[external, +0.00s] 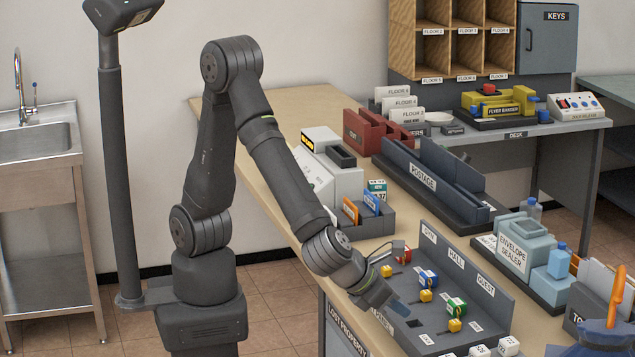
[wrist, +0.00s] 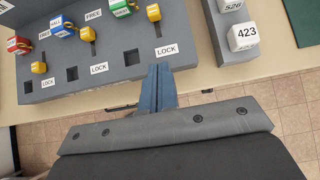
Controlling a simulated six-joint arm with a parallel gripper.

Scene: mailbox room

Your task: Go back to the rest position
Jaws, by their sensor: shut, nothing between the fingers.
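My gripper (external: 388,312) is at the front edge of the grey lock board (external: 462,262), low over its near side. In the wrist view my gripper (wrist: 160,68) shows its two blue fingers pressed together with nothing between them. The fingertips end just below a LOCK label (wrist: 167,49). Above that label is a yellow piece (wrist: 153,13) on the board. The fingers look empty, and I cannot tell whether they touch the board. My arm is stretched forward and down from its base.
The board holds yellow, blue, red and green pieces, including a green one (wrist: 123,15). White numbered blocks, one marked 423 (wrist: 243,36), stand in a grey holder beside it. An envelope sealer (external: 523,245) and a postage rack (external: 430,180) stand farther back. Free air lies above the table.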

